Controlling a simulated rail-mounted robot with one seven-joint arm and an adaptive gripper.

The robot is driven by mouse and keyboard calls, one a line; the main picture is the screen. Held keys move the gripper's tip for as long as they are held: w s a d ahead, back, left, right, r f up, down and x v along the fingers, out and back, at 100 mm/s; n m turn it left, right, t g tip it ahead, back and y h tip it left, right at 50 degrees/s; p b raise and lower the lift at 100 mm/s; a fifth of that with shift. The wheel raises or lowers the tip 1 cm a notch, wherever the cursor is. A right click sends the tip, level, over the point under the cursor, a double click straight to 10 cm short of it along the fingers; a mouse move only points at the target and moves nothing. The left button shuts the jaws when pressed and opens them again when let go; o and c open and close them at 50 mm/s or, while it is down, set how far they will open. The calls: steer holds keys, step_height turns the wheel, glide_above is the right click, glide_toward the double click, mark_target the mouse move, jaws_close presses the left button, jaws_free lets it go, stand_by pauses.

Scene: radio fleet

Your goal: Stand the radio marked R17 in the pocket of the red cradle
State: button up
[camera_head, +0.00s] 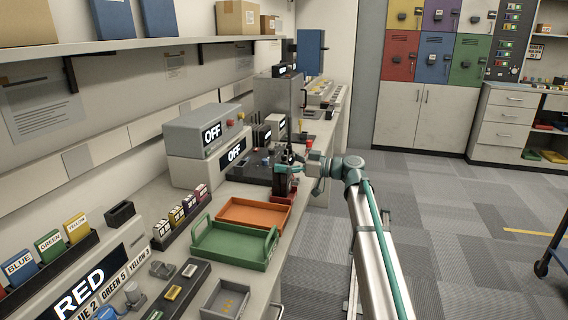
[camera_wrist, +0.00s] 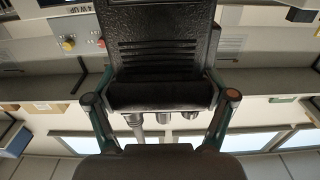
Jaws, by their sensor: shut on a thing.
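My gripper (camera_head: 297,168) is at the end of the teal and silver arm, above the bench's right edge. In the wrist view my gripper (camera_wrist: 161,95) is shut on a black radio (camera_wrist: 160,45), with one finger on each side. The radio has a slotted grille, and an antenna stub and knobs point down in that picture. Its R17 mark is not visible. In the head view the held radio is small and dark and hard to separate from things behind it. A small red object (camera_head: 286,198) sits just below my gripper; I cannot tell whether it is the cradle or its pocket.
An orange tray (camera_head: 230,221) and a green tray (camera_head: 205,253) lie on the bench nearer the camera. Grey units (camera_head: 185,133) with OFF displays stand behind left. A shelf (camera_head: 120,44) overhangs the bench.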

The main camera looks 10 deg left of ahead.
steer(key=shift+f+b, duration=0.9)
steer(key=shift+f, duration=0.15)
steer(key=o, duration=1.5)
steer(key=shift+o, duration=0.2)
steer(key=shift+d, duration=0.1)
steer(key=s+d, duration=0.2)
steer(key=d, duration=0.9)
steer(key=shift+d, duration=0.35)
